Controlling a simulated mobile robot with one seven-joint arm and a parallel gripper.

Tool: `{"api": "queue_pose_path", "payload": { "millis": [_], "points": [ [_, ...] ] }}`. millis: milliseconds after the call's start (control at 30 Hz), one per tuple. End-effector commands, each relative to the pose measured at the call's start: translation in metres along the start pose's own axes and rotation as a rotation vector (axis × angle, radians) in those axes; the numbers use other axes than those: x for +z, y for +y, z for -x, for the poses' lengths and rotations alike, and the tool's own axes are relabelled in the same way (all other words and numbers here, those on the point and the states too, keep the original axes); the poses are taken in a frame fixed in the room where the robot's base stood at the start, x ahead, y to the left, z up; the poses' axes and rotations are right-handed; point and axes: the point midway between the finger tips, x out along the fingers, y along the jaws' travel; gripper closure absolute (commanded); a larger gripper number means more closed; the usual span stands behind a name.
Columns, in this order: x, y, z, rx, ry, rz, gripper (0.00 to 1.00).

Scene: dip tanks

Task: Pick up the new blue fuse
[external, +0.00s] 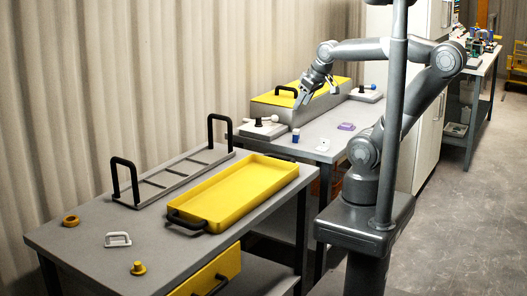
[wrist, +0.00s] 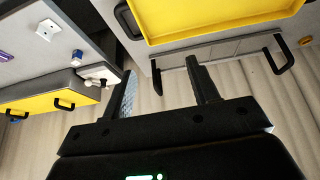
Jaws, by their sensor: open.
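A small blue fuse (external: 295,138) stands upright on the far grey table, near its left edge. It also shows in the wrist view as a small blue piece (wrist: 77,56) at the left, outside the space between the fingers. My gripper (external: 301,99) hangs in the air above the far table, in front of the yellow-lidded tank and higher than the blue fuse. In the wrist view my gripper (wrist: 161,76) has its two fingers wide apart with nothing between them.
A white plate (external: 322,145) and a purple piece (external: 346,126) lie near the fuse. Behind stands a yellow-lidded tank (external: 310,95) with a black handle, flanked by lever units. The near table holds a yellow tray (external: 235,192), a rack (external: 175,172) and small parts.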

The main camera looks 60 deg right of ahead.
Motion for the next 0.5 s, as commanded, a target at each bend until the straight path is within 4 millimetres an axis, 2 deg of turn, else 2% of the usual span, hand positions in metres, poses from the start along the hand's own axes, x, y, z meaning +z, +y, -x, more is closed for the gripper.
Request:
{"api": "queue_pose_path", "payload": {
  "millis": [267, 500],
  "points": [
    [-0.059, 0.038, -0.021, 0.089, -0.109, 0.054, 0.45],
    [-0.107, 0.087, -0.056, 0.126, -0.216, 0.109, 0.45]
  ]
}}
